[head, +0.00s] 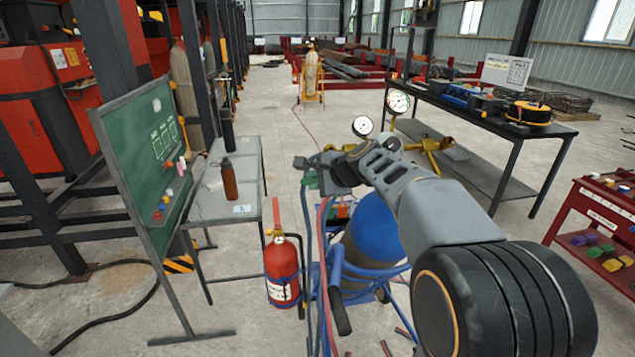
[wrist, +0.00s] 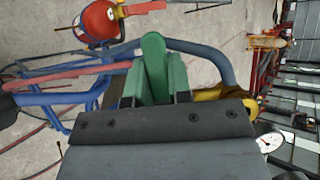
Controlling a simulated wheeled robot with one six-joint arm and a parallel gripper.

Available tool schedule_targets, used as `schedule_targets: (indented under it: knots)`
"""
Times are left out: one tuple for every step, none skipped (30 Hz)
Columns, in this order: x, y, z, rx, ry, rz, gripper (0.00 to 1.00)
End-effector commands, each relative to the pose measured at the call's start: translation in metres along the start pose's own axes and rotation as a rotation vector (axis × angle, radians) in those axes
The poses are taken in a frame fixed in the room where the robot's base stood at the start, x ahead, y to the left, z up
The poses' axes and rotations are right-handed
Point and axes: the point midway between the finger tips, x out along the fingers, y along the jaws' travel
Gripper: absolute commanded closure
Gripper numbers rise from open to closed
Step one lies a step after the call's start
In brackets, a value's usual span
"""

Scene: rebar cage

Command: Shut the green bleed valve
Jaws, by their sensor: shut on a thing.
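The green bleed valve (wrist: 154,62) shows in the wrist view as an upright green lever between the fingers. My gripper (wrist: 156,90) is shut on it, with the fingers on both sides of the lever. In the head view, my gripper (head: 322,170) reaches left to the top of the gas cart, and a bit of the green valve (head: 309,181) shows at its tips. The valve's lower body is hidden by my gripper, so I cannot tell how far it is turned.
A blue cylinder (head: 373,232) stands on the cart below my arm, with red and blue hoses around it. Two round gauges (head: 362,126) sit just behind my wrist. A red fire extinguisher (head: 281,268) stands left of the cart, near a grey table (head: 228,205) and a green board (head: 150,160).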

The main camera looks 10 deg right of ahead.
Motion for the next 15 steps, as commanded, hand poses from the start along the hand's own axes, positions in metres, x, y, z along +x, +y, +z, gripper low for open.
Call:
schedule_targets:
  knots:
    - [0.0002, 0.0003, -0.001, 0.006, 0.002, -0.001, 1.0]
    - [0.0001, 0.0003, -0.001, 0.006, 0.002, -0.001, 1.0]
    - [0.0002, 0.0003, -0.001, 0.006, 0.002, -0.001, 1.0]
    - [0.0001, 0.0003, -0.001, 0.006, 0.002, -0.001, 1.0]
    - [0.0001, 0.0003, -0.001, 0.006, 0.002, -0.001, 1.0]
    - [0.0001, 0.0002, -0.0011, 0.005, 0.002, -0.001, 1.0]
    - [0.0001, 0.0002, -0.0011, 0.006, 0.002, -0.001, 0.79]
    - [0.0001, 0.0002, -0.0011, 0.005, 0.002, -0.001, 0.76]
    - [0.0001, 0.0002, -0.001, 0.005, 0.002, -0.001, 0.73]
    - [0.0001, 0.0002, -0.0008, 0.004, 0.002, -0.001, 0.7]
    - [0.0002, 0.0002, -0.0007, 0.004, 0.002, -0.001, 0.67]
    - [0.0002, 0.0001, -0.0005, 0.003, 0.001, 0.0, 0.63]
    - [0.0003, 0.0001, -0.0003, 0.003, 0.001, 0.0, 0.6]
    - [0.0003, 0.0001, -0.0002, 0.002, 0.001, 0.0, 0.57]
    - [0.0003, 0.0001, 0.0, 0.002, 0.001, 0.0, 0.55]
